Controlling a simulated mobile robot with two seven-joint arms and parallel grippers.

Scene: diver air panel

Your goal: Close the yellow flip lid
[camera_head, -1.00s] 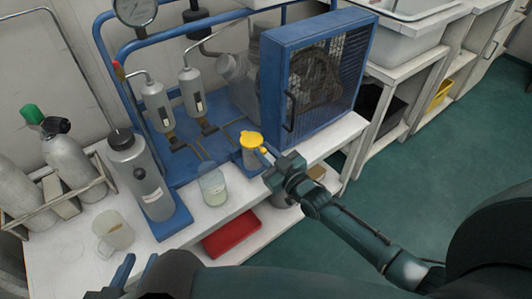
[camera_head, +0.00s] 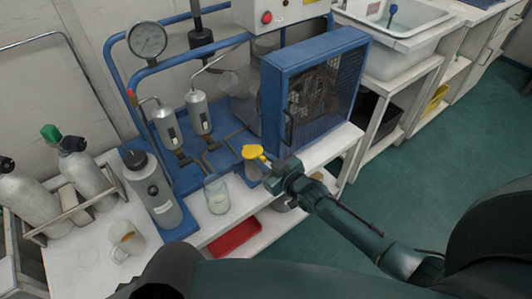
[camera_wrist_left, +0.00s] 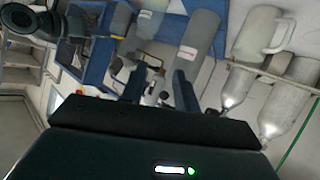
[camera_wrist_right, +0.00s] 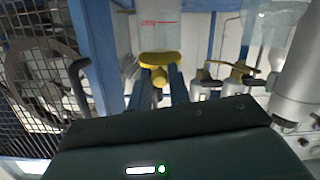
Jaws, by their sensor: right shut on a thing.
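My right gripper (camera_head: 272,163) is shut on the lid at this tab and partly hides the container. I cannot tell how far the lid stands from the container's rim. My left gripper (camera_wrist_left: 160,80) is open and empty, with its fingers apart; the head view does not clearly show its fingers.
A beaker (camera_head: 217,194) stands left of the container, with a grey bottle (camera_head: 155,190) and a mug (camera_head: 126,238) further left. The blue guard (camera_head: 312,90) rises close behind my right gripper. A red tray (camera_head: 236,238) lies below the bench top.

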